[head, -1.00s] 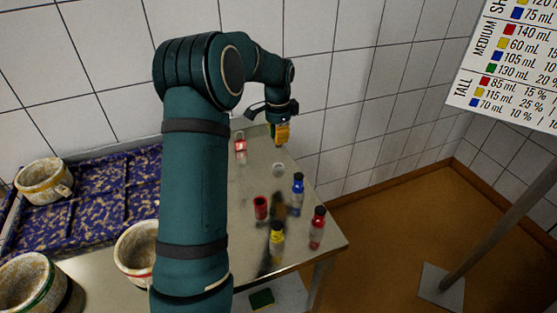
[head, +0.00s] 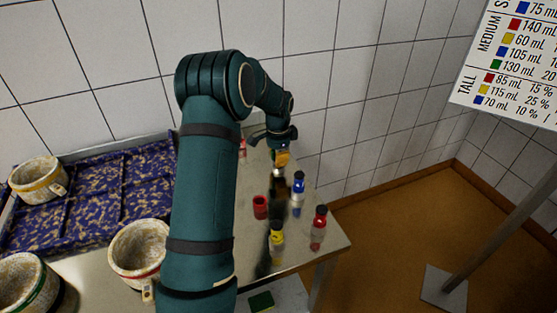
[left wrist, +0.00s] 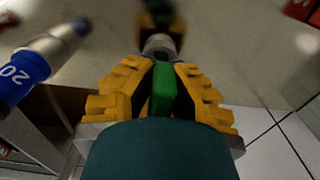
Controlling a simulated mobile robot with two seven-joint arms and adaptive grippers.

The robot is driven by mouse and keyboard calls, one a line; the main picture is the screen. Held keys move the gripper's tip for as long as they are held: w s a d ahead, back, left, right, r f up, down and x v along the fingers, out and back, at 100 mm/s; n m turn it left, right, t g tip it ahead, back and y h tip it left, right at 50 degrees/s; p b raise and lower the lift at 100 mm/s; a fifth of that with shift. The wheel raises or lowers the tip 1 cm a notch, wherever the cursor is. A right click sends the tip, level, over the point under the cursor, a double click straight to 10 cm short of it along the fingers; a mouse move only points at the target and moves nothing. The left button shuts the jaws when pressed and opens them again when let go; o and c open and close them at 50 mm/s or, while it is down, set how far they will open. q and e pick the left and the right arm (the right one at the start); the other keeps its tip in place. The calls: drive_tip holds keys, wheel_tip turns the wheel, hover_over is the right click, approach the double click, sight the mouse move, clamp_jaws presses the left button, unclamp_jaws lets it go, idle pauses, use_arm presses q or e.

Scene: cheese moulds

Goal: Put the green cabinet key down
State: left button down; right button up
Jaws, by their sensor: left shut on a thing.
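My left gripper (head: 282,159) is low over the far right part of the steel table, just behind the blue-capped bottle in the head view. In the left wrist view its yellow fingers (left wrist: 160,88) are shut on the green cabinet key (left wrist: 163,92), whose green part shows between them. A grey rounded piece (left wrist: 159,44) shows just past the fingertips; I cannot tell whether it belongs to the key. The gripper's dark reflection shows on the tabletop. I cannot tell whether the key touches the table. My right gripper is in neither view.
Moulds (head: 138,250) and a blue patterned tray (head: 115,190) are left. A green pad (head: 261,301) lies lower down. The tiled wall is behind.

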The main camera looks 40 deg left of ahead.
use_arm(q)
drive_tip(key=shift+r, duration=0.1)
drive_tip(key=c, duration=1.1)
unclamp_jaws()
drive_tip(key=shift+c, duration=0.2)
wheel_tip(320, 180, up, 12)
drive_tip(key=p, duration=0.2)
drive_tip(key=shift+s+p, duration=0.1)
drive_tip(key=shift+p, duration=0.2)
